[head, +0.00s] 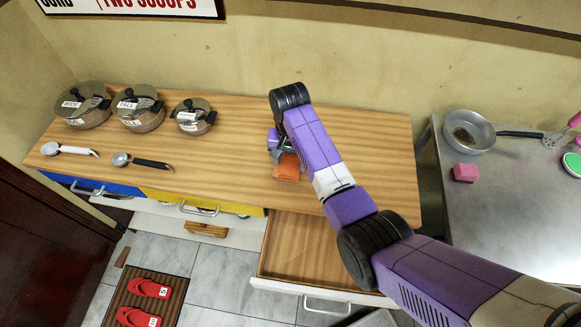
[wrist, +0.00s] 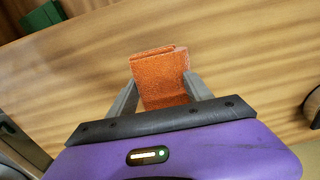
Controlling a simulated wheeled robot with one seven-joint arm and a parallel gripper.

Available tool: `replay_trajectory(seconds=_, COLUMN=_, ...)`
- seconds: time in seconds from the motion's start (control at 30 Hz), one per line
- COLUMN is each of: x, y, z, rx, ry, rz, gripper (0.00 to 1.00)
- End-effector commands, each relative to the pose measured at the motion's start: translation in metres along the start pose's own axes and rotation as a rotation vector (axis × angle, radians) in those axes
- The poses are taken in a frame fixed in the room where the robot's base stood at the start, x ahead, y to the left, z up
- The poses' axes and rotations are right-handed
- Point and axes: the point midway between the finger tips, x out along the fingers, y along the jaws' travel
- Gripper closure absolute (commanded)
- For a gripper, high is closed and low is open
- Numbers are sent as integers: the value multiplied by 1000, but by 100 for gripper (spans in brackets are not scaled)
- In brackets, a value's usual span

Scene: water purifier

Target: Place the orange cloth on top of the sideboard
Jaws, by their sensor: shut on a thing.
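The orange cloth (wrist: 160,78) is a small folded piece held between the two fingers of my gripper (wrist: 160,92) in the wrist view. In the head view the cloth (head: 287,168) is at or just above the wooden top of the sideboard (head: 375,150), near its middle. I cannot tell whether it touches the top. My gripper (head: 281,152) is shut on the cloth and partly hidden by my arm in the head view.
Three labelled pots (head: 138,110) and two scoops (head: 142,161) stand or lie on the sideboard's left part. An open, empty-looking drawer (head: 300,250) juts out below the front edge. A metal table (head: 510,190) with a pan (head: 468,132) and a pink block (head: 466,172) stands at right.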

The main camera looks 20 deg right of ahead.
Motion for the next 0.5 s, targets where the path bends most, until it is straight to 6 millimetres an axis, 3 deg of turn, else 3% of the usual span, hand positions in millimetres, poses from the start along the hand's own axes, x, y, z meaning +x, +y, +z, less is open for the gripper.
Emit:
replay_trajectory(seconds=0.03, x=14, y=0, z=2, rx=-1, ry=0, rz=0, gripper=86)
replay_trajectory(seconds=0.13, x=24, y=-2, z=4, rx=-1, ry=0, rz=0, gripper=86)
replay_trajectory(seconds=0.5, x=26, y=-2, z=5, rx=0, ry=0, rz=0, gripper=86)
